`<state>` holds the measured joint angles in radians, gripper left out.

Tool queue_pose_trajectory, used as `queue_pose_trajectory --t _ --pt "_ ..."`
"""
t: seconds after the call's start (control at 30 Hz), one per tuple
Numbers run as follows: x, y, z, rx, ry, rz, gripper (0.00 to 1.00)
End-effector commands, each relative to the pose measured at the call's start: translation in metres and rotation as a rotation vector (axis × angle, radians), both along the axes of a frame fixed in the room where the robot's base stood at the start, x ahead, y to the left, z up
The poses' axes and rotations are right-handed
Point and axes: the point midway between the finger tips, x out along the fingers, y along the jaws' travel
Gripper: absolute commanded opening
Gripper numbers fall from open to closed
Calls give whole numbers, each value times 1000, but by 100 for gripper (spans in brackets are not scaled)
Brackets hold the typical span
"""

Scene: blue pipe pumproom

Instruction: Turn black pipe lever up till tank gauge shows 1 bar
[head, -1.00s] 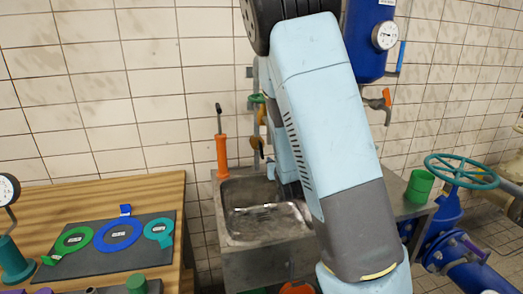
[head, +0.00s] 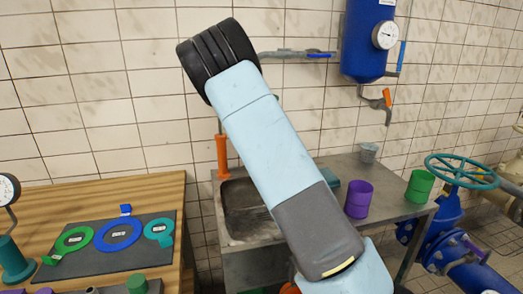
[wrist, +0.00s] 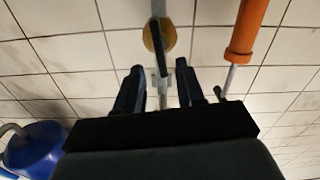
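The blue tank (head: 364,45) hangs on the tiled wall, with its round white gauge (head: 385,35) on the front. The needle is too small to read. The tank appears to show in the wrist view (wrist: 36,148) at lower left. My gripper (wrist: 158,76) is open there, with its two dark fingers apart. A grey vertical pipe (wrist: 158,8) with a round yellow part (wrist: 159,35) stands beyond the fingertips. A slim dark piece below the yellow part lies between the fingers; I cannot tell if it is the black lever. My arm hides the gripper and lever in the head view.
An orange handle (head: 222,157) stands beside the sink (head: 231,216) and shows close to the gripper in the wrist view (wrist: 247,28). Purple (head: 358,199) and green (head: 420,186) cups stand on the counter. A blue-handled valve (head: 318,54) sits on a wall pipe.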

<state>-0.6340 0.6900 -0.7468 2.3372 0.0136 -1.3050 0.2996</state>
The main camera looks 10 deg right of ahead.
Motion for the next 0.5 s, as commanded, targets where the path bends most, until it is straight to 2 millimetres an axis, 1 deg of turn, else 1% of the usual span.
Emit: queue_pose_trajectory --t 0.03,0.2,0.4,0.5 --pt "10 1 0 -2 -2 2 38" --pt "37 1 0 -2 -1 2 38" --pt "56 0 0 0 0 1 38" --pt "61 0 0 0 0 1 38"
